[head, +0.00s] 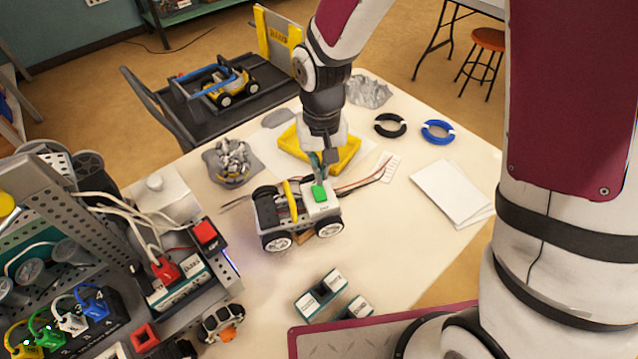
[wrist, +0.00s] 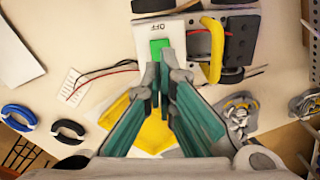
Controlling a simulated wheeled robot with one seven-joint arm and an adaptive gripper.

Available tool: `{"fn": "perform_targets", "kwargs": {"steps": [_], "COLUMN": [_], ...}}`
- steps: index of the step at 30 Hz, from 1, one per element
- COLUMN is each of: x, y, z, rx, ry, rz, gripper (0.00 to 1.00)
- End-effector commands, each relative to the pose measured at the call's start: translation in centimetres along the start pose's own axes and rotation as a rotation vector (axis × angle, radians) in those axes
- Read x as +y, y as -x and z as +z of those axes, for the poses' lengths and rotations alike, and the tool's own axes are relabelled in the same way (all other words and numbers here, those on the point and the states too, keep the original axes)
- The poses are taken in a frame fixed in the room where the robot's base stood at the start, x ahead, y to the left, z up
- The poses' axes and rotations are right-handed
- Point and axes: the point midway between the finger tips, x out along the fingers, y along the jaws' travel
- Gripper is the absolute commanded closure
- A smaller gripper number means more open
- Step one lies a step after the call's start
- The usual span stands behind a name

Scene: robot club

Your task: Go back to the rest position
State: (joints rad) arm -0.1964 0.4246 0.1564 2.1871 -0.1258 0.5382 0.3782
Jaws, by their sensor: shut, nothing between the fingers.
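My gripper (head: 321,178) is shut with nothing between its fingers. In the head view it points down just above the green switch (head: 319,193) on a small wheeled robot car (head: 297,215). In the wrist view the closed fingertips (wrist: 163,88) lie next to the green switch (wrist: 159,46), beside the word OFF on the car's white box. I cannot tell whether the fingertips touch the switch. The car stands on its wheels on the pale table (head: 262,292), with a yellow bar across it.
A yellow frame (head: 345,158) lies behind the gripper. A black ring (head: 390,125), a blue ring (head: 437,131) and white paper (head: 448,190) lie to the right. Battery-like blocks (head: 322,294) lie in front. A grey metal rig (head: 60,235) with cables crowds the left.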

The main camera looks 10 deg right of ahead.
Motion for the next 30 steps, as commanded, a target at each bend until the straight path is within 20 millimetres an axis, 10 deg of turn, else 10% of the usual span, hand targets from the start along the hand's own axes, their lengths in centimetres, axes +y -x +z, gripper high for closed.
{"fn": "perform_targets", "kwargs": {"steps": [11, 30], "x": [0.8, 9.8], "y": [1.7, 19.5], "z": [0.1, 9.8], "rx": [0.022, 0.279], "ry": [-0.003, -0.051], "rz": [0.003, 0.035], "gripper": [1.00, 1.00]}}
